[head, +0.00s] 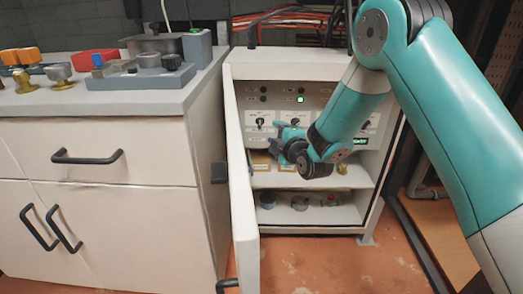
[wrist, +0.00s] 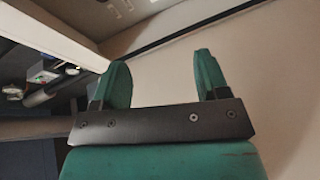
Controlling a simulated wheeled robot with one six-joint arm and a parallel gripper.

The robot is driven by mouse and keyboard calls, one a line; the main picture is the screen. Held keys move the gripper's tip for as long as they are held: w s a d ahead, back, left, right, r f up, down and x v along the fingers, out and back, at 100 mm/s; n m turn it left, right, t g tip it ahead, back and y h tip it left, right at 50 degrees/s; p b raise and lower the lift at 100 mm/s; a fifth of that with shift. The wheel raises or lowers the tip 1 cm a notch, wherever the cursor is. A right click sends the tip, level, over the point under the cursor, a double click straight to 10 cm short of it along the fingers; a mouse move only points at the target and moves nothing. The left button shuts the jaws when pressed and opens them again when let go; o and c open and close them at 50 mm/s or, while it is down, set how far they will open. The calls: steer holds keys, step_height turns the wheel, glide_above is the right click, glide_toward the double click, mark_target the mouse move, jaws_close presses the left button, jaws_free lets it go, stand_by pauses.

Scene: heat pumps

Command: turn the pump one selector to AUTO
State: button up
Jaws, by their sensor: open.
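A control panel (head: 281,100) with round selectors on white plates is inside the open cabinet in the head view. The left selector (head: 260,121) shows left of my gripper; its labels are too small to read. A second selector (head: 295,121) is just above my gripper. My arm hides part of the panel's right side. My gripper (head: 283,136) is in front of the panel's lower edge, pointing left. In the wrist view my gripper (wrist: 163,77) is open, with nothing between its two green fingers. A pale surface lies beyond them.
The cabinet door (head: 242,190) stands open left of my gripper. A shelf (head: 300,176) with small parts lies below the panel. A green light (head: 300,99) glows on the panel. A counter (head: 130,100) with valves and tools is at left.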

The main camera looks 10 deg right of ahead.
step_height(320, 180, down, 5)
steer(key=d+n+t+b, duration=0.1)
steer(key=d+t+b, duration=0.1)
steer(key=h+b, duration=0.1)
steer(key=b, duration=0.2)
glide_toward(261, 125)
steer(key=shift+n, duration=0.3)
steer(key=w, duration=0.6)
steer(key=w+a, duration=0.1)
steer(key=w, duration=0.2)
steer(key=shift+w+a+r, duration=0.1)
steer(key=c, duration=0.9)
